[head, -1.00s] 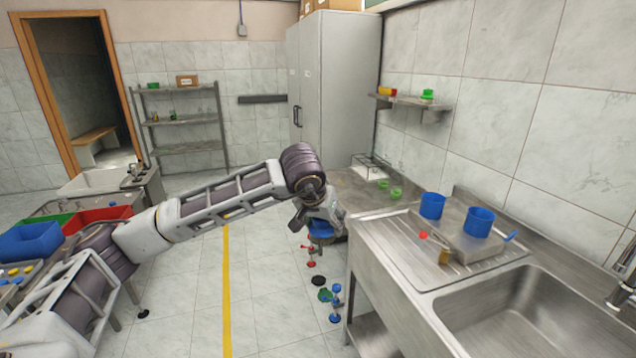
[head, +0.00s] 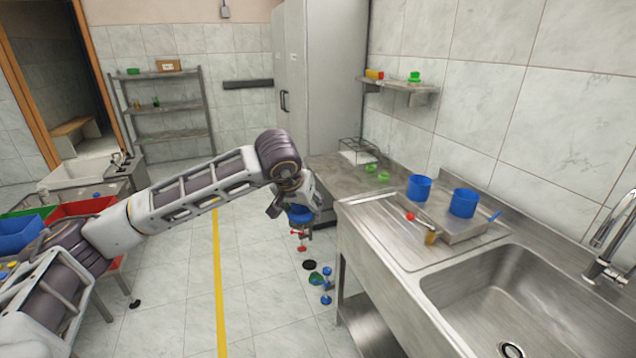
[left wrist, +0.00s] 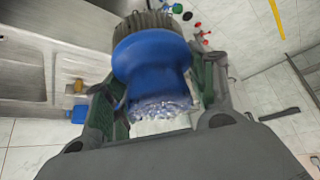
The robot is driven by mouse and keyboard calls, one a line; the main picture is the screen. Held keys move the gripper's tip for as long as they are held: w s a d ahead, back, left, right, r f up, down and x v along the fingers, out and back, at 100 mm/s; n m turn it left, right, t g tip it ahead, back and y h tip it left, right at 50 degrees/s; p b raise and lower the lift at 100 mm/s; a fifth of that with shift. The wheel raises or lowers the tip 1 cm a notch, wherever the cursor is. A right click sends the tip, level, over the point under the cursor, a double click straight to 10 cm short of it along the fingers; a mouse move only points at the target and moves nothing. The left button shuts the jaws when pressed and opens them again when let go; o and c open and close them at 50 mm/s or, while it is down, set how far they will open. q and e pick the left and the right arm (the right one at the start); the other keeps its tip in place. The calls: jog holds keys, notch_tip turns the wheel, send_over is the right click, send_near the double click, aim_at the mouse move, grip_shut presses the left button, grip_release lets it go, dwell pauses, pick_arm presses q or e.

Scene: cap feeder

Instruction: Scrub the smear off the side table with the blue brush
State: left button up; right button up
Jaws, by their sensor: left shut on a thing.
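My left gripper (head: 296,203) is shut on the blue brush (head: 299,215), which it holds in the air by the front left edge of the side table. In the left wrist view the blue brush (left wrist: 152,62) sits between the fingers, with dark bristles pointing away from the gripper. The side table (head: 336,170) is a grey metal top between the cabinet and the sink unit. I cannot clearly make out the smear on it; my gripper hides part of its front edge. My right gripper is not in view.
A wire rack (head: 360,150) and two green cups (head: 383,176) stand on the side table. Blue cups (head: 463,203) stand on the sink unit (head: 385,232) at right. Several small coloured items (head: 326,285) lie on the floor below my gripper. The floor left of them is clear.

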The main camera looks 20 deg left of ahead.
pick_arm(q)
jog(key=s+f, duration=0.4)
jog(key=f, duration=0.6)
jog(key=s+f, duration=0.5)
jog(key=f, duration=0.6)
jog(key=shift+s+f, duration=0.15)
jog(key=shift+a, duration=0.1)
